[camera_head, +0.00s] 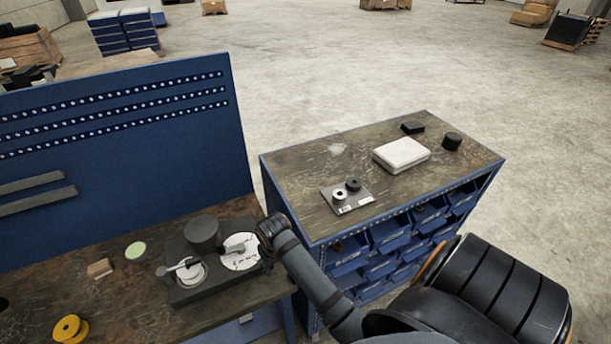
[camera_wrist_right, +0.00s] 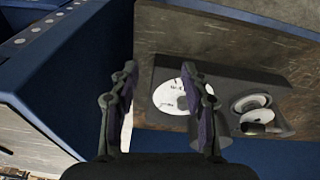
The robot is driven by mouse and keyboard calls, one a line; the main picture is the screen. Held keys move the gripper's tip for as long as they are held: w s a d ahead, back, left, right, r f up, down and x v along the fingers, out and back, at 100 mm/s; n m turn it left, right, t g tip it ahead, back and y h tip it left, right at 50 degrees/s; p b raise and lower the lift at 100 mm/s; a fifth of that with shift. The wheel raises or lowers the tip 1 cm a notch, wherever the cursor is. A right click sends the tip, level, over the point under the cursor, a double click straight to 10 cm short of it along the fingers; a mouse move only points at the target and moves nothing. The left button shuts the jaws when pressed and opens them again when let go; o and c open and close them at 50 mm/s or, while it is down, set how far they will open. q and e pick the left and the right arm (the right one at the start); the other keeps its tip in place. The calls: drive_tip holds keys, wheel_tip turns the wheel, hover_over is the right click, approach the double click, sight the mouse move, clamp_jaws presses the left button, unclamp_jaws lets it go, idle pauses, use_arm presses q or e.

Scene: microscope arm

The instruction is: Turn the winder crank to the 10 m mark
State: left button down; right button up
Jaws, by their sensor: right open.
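The winder (camera_head: 215,283) is a dark base on the brown workbench, with a dark drum (camera_head: 203,232) at its back. Its white dial (camera_head: 241,256) carries small marks too fine to read, so I cannot tell which is the 10 m mark. The crank (camera_head: 178,266) has a light arm over a pale round hub at the base's left. My right gripper (camera_head: 268,235) is beside the dial's right edge, apart from the crank. In the right wrist view, its fingers (camera_wrist_right: 160,76) are open and empty, with the dial (camera_wrist_right: 168,98) behind them and the crank (camera_wrist_right: 262,128) further right. My left gripper is out of view.
A yellow spool (camera_head: 69,328), a wooden block (camera_head: 100,268) and a green disc (camera_head: 136,250) lie left of the winder. A blue perforated panel (camera_head: 120,150) stands behind. A blue drawer cabinet (camera_head: 300,215) stands right, holding a white case (camera_head: 401,154) and small black items.

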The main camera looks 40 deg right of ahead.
drive_tip(key=s+d+f+n+t+b, duration=0.1)
drive_tip(key=s+d+f, duration=0.1)
drive_tip(key=s, duration=0.7)
drive_tip(key=shift+s+d+f+b, duration=0.25)
drive_tip(key=shift+s+d+b, duration=0.1)
drive_tip(key=shift+d, duration=0.05)
drive_tip(key=shift+w+n, duration=0.1)
drive_tip(key=shift+n, duration=0.2)
drive_tip(key=shift+c, duration=0.2)
